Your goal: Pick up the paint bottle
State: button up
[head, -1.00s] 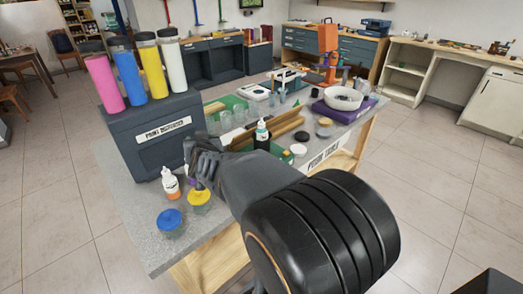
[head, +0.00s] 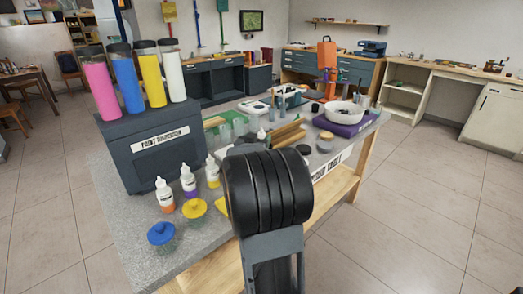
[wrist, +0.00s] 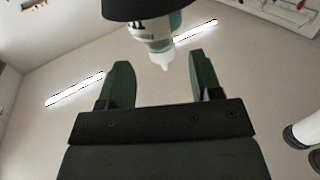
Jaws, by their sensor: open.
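Small white-topped paint bottles stand upright on the table: an orange one (head: 166,197), a purple one (head: 189,182) and a yellow one (head: 213,172). Another bottle's white tip (head: 261,134) shows just behind my arm. My gripper (wrist: 154,80) is open, with its two dark green fingers apart and nothing between them.
The grey table (head: 130,225) holds a blue-lidded jar (head: 161,234), a yellow-lidded jar (head: 194,208) and a dark paint dispenser (head: 150,145) with several coloured cylinders. A white bowl (head: 342,112) sits on a purple block at the far right. The table's near left corner is mostly clear.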

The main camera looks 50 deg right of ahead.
jog(key=shift+x, duration=2.8)
jog(key=shift+w+r, duration=0.1)
jog(key=shift+c, duration=0.4)
jog(key=shift+a, duration=0.1)
grip_shut()
